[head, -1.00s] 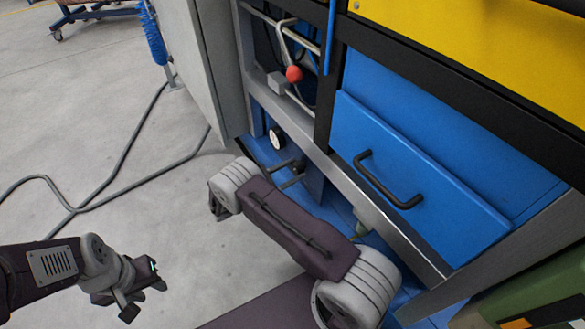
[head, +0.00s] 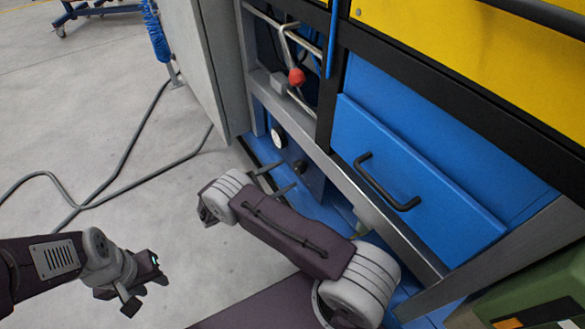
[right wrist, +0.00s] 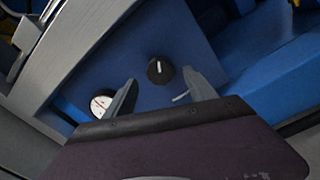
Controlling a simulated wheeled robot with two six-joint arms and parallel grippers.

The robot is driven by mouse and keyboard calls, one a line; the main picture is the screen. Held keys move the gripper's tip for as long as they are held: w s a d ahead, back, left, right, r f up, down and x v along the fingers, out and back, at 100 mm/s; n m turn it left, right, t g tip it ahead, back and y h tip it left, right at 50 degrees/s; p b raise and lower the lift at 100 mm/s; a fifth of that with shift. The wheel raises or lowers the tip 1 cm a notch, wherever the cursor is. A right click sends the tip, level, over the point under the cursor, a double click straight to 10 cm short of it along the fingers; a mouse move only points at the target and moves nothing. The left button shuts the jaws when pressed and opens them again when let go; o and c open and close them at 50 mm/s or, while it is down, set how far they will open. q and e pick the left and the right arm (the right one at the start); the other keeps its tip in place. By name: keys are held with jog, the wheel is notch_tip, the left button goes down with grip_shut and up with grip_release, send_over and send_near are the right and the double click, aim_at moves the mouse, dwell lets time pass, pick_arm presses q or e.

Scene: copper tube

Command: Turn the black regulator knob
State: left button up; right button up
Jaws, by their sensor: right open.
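The black regulator knob (head: 299,167) sits on the blue panel low in the machine frame. In the right wrist view the knob (right wrist: 160,71) faces me, with a white mark standing nearly upright on it. My right gripper (head: 287,174) is open in front of the panel, left of the knob in the head view. In the right wrist view its fingers (right wrist: 160,78) are spread to either side below the knob, with nothing between them; I see no contact. My left gripper (head: 146,290) hangs over the floor at lower left, away from the machine; its opening is unclear.
A round white gauge (head: 278,138) is beside the knob and close to one right finger in the wrist view. A red-tipped lever (head: 296,77) is above. A blue drawer with a black handle (head: 386,187) is right. A hose lies on the open floor at left.

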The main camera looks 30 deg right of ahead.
jog(key=a, duration=0.4)
jog(key=shift+s+a, duration=0.25)
jog(key=shift+a, duration=0.05)
jog(key=s+d+r+m+g+y+p, duration=0.4)
jog(key=s+r+m+g+y, duration=0.1)
jog(key=s+y, duration=0.35)
jog(key=s+a+r+m+t+y+p, duration=0.3)
jog(key=s+a+r+m+t+y, duration=0.15)
jog(key=s+r+m+y, duration=0.45)
notch_tip(320, 180, up, 37)
jog(key=p, duration=3.8)
jog(key=shift+a+r+y, duration=0.2)
jog(key=shift+a+y, duration=0.2)
jog(key=shift+y, duration=0.05)
